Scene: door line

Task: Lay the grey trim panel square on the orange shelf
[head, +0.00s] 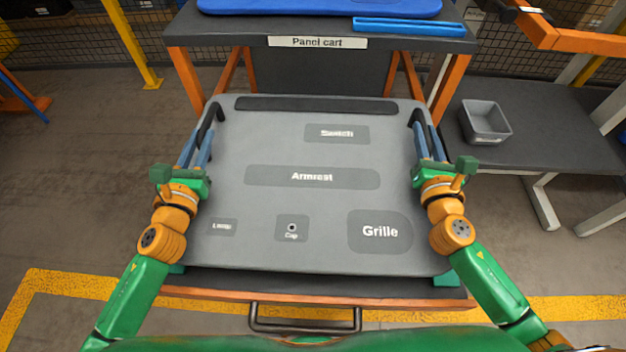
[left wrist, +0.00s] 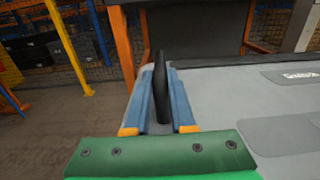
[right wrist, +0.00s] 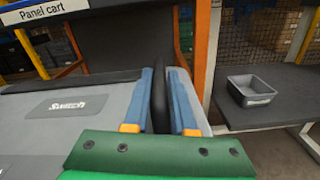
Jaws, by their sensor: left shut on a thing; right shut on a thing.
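The grey trim panel (head: 300,205) lies face up in front of me, roughly level, spanning between my two grippers. It carries labelled patches and a dark strip along its far edge. My left gripper (head: 195,148) is shut on the black handle (left wrist: 162,90) at the panel's left side. My right gripper (head: 428,145) is shut on the black handle (right wrist: 160,100) at its right side. An orange-edged surface (head: 220,298) shows below the panel's near edge; the panel hides most of it. I cannot tell whether they touch, or whether this is the orange shelf.
The panel cart (head: 250,33) stands behind, with blue panels (head: 408,26) on top and orange legs. A dark table (head: 550,130) at right holds a grey bin (head: 485,122). An orange frame (head: 575,38) is at upper right.

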